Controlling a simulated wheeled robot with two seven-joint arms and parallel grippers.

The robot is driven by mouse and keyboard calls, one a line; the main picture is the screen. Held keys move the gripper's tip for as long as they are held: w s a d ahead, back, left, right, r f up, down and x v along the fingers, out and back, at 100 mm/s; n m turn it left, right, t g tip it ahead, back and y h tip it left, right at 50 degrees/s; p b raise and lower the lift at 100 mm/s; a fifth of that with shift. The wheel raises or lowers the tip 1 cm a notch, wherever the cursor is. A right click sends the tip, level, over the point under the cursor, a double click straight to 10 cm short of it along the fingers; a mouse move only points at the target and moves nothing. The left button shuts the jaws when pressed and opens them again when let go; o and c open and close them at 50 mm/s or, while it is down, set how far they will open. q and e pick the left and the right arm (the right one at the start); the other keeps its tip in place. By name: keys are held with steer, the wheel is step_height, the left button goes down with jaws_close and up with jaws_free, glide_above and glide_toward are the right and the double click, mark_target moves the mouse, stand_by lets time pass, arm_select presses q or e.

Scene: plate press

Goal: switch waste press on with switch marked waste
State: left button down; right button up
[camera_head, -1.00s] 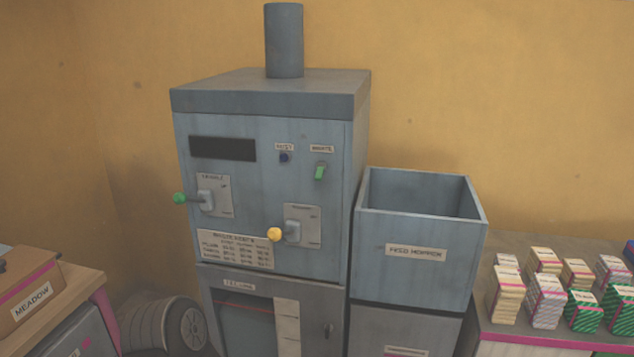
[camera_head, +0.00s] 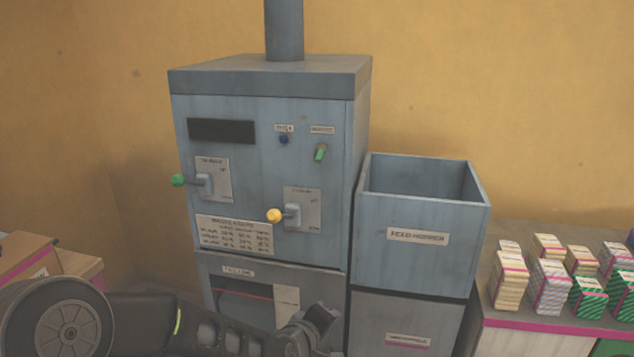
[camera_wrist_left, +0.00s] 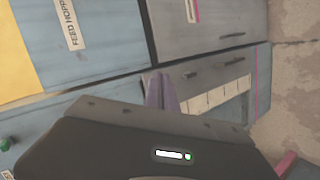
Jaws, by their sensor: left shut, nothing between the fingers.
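The blue-grey waste press (camera_head: 265,180) stands against the yellow wall in the head view. The green switch (camera_head: 320,153) sits at the upper right of its front panel, under a small label that is too blurred to read surely. A blue button (camera_head: 284,140) is left of it. A green-knobbed lever (camera_head: 179,180) and a yellow-knobbed lever (camera_head: 274,215) stick out lower down. My left gripper (camera_head: 325,322) is low in front of the press's lower cabinet, well below the switch. Its fingers (camera_wrist_left: 160,90) are shut and empty in the left wrist view. My right gripper is not in view.
A feed hopper (camera_head: 420,220) with an open top stands right of the press. Several striped bundles (camera_head: 550,280) sit on a counter further right. A cardboard box (camera_head: 25,262) is at the left. The space before the press's upper panel is clear.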

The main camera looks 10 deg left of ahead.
arm_select(q)
steer(key=w+a+r+n+t+y, duration=0.1)
steer(key=w+a+r+n+t, duration=0.1)
steer(key=r+n, duration=0.5)
steer(key=w+a+r+n+t, duration=0.1)
steer(key=w+r+n+t, duration=0.15)
steer(key=r, duration=0.75)
steer(key=n+t+y, duration=0.2)
steer(key=n+t, duration=0.1)
steer(key=n, duration=1.2)
glide_toward(320, 155)
step_height(320, 155, down, 3)
steer(key=s, duration=0.2)
steer(key=shift+s+r, duration=0.1)
steer(key=shift+s, duration=0.1)
steer(key=w+p, duration=0.1)
steer(key=w, duration=0.2)
steer(key=w+p, duration=0.1)
steer(key=w, duration=0.2)
steer(key=w+r+p, duration=0.1)
steer(key=w, duration=0.3)
steer(key=shift+g, duration=0.25)
steer(key=shift+s+r+g+p, duration=0.15)
steer(key=shift+r+g+p, duration=0.2)
steer(key=shift+p, duration=0.65)
